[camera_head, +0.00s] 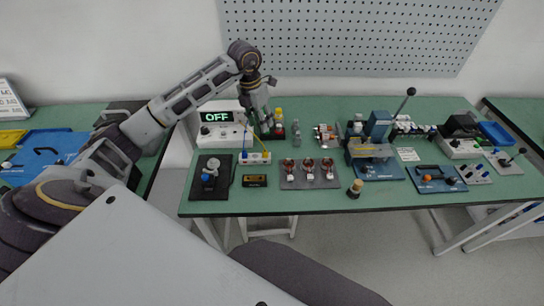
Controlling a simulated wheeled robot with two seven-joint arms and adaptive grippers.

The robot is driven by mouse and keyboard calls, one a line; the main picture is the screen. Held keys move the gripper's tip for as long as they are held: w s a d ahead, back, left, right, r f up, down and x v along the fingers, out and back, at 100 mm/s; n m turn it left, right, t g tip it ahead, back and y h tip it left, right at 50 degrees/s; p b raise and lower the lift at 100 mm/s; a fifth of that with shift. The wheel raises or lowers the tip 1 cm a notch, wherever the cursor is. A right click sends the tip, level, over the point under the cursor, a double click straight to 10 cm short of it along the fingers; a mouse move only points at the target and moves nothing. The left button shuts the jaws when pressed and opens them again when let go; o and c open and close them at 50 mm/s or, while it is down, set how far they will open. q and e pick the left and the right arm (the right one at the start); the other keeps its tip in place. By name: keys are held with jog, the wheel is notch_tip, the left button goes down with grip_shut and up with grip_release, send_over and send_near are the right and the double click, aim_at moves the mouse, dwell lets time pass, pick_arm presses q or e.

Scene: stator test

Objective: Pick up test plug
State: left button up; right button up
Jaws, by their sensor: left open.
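My left arm reaches in from the left, and my left gripper (266,130) points down over the back left part of the green table. It is open, close beside a small yellow-topped item (279,115) on a dark base; whether they touch cannot be told. Just in front, a white block (255,158) holds a thin blue piece (243,145) and a thin yellow piece (263,146) upright. Which of these small items is the test plug cannot be told at this size. My right gripper is out of view.
A tester reading OFF (217,116) stands left of the gripper. A board with several red-and-white stators (310,173), a blue press (375,150) and a blue fixture (436,178) fill the table rightward. A perforated panel (350,35) is on the wall behind.

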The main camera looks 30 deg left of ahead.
pick_arm(q)
jog(key=shift+s+d+m, duration=0.1)
jog(key=shift+s+m, duration=0.05)
jog(key=shift+m, duration=1.4)
jog(key=shift+s+d+m, duration=0.1)
jog(key=shift+m, duration=1.5)
jog(key=shift+s+d+m, duration=0.1)
jog(key=shift+s+m, duration=0.05)
jog(key=shift+m, duration=1.4)
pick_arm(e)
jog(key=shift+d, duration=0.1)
pick_arm(q)
jog(key=shift+f, duration=0.1)
send_over(266, 150)
jog(key=f, duration=0.7)
jog(key=shift+s+a+p, duration=0.15)
jog(key=shift+a+p, duration=0.2)
jog(key=shift+a, duration=0.05)
jog(key=shift+f, duration=0.75)
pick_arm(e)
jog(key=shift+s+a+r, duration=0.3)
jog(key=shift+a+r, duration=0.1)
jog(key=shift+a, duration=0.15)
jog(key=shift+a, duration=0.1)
